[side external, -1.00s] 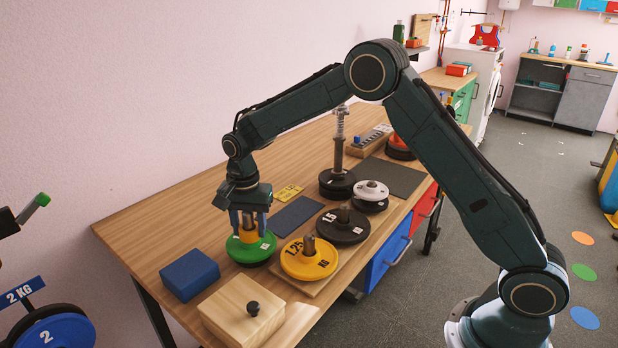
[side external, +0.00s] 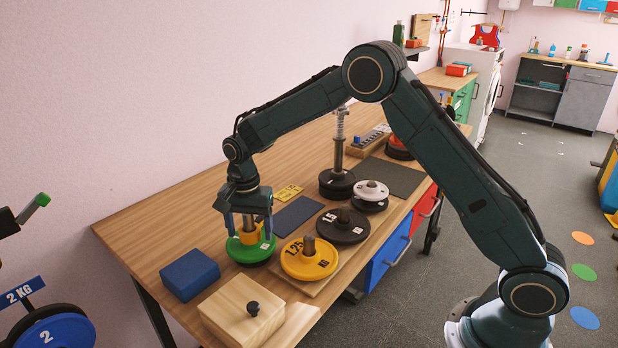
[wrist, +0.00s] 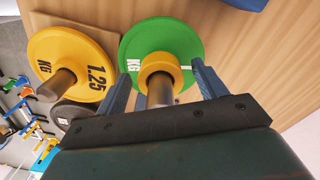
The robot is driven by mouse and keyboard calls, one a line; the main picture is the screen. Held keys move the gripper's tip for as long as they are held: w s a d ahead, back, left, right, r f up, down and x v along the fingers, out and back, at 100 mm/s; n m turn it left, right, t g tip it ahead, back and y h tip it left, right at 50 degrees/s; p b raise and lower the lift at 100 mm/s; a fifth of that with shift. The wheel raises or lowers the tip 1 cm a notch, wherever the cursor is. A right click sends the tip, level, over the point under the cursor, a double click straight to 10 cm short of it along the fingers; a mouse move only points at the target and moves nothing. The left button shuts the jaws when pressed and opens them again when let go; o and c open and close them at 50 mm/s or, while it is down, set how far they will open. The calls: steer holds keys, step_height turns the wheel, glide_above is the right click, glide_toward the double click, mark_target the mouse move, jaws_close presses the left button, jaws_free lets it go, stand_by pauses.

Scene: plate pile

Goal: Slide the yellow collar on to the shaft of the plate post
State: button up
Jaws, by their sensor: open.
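The yellow collar (side external: 250,238) sits low over the green plate (side external: 263,253). In the wrist view the collar (wrist: 160,58) is around the metal shaft (wrist: 160,91) of the post, with the green plate (wrist: 188,40) behind it. My gripper (side external: 249,231) is above the green plate, with a finger on each side of the collar and shaft. In the wrist view my gripper (wrist: 160,75) is open, with gaps between its fingers and the collar. Whether the collar touches the plate is hard to tell.
A yellow 1.25 kg plate (side external: 295,266) on its own peg stands close by on the right, with a black plate (side external: 330,231) behind it. A taller post (side external: 338,150) with black plates stands farther back. A blue block (side external: 190,274) and a wooden box (side external: 228,318) are near the front.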

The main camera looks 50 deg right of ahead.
steer(key=shift+r, duration=0.1)
step_height(320, 180, up, 13)
steer(key=shift+r, duration=0.3)
stand_by(0.4)
stand_by(0.4)
steer(key=shift+s+d+r, duration=0.1)
steer(key=shift+s+r, duration=0.15)
steer(key=shift+r, duration=0.1)
steer(key=s+d+r+n+t, duration=0.1)
steer(key=s+d+r+n, duration=0.15)
steer(key=s+r, duration=0.4)
steer(key=s+d+r+n+t, duration=0.1)
steer(key=s+r+n+t, duration=0.2)
steer(key=s, duration=0.7)
steer(key=s+d+f+n+t, duration=0.1)
steer(key=s+n, duration=0.5)
steer(key=s, duration=1.2)
step_height(320, 180, down, 2)
steer(key=shift+d+f+t, duration=0.15)
steer(key=shift+d+t, duration=0.15)
steer(key=shift+d, duration=0.4)
